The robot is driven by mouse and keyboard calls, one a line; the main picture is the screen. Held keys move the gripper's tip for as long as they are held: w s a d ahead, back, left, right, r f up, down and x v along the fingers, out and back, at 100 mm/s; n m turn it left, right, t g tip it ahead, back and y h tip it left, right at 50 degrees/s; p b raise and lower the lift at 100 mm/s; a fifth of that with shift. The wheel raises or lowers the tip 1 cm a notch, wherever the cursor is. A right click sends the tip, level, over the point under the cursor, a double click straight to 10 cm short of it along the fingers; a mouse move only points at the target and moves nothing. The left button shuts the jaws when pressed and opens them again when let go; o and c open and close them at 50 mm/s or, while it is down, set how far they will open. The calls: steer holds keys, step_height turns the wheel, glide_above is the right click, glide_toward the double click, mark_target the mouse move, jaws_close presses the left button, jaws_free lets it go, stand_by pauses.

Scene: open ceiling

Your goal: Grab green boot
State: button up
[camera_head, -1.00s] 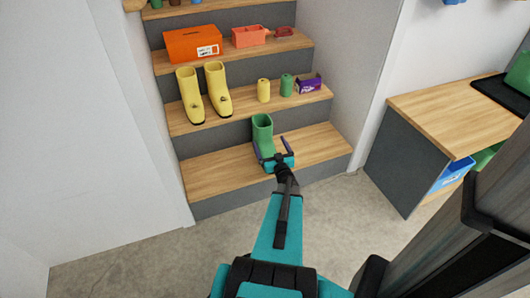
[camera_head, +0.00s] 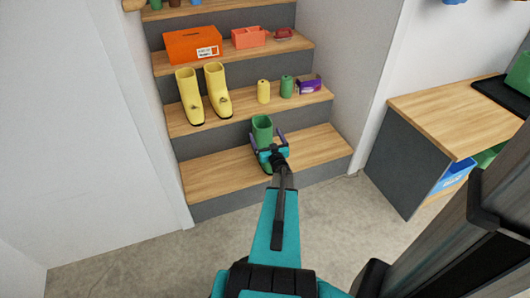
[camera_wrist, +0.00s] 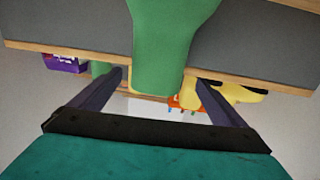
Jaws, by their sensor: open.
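The green boot (camera_head: 262,128) stands upright on the lowest wooden step in the head view. My gripper (camera_head: 267,140) is open at the boot, with one finger to each side of its shaft; its lower part is partly hidden by my gripper. In the wrist view the green boot (camera_wrist: 172,45) fills the top middle, and its shaft end reaches down between the two spread fingers of my gripper (camera_wrist: 160,88). I cannot tell whether either finger touches the boot.
A pair of yellow boots (camera_head: 205,95), a yellow can (camera_head: 263,91), a green can (camera_head: 287,87) and a purple box (camera_head: 308,85) stand on the step above. An orange box (camera_head: 192,43) is higher up. A wooden desk (camera_head: 450,115) stands at the right. The lowest step is otherwise clear.

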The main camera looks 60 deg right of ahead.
steer(key=shift+x, duration=0.95)
steer(key=shift+w+d, duration=0.1)
steer(key=shift+w, duration=0.05)
steer(key=b+x, duration=0.1)
steer(key=x, duration=0.2)
steer(key=shift+d+f+b, duration=0.1)
steer(key=shift+d+b, duration=0.15)
steer(key=shift+b, duration=0.15)
steer(key=shift+x, duration=0.8)
steer(key=shift+c, duration=0.2)
steer(key=c, duration=1.9)
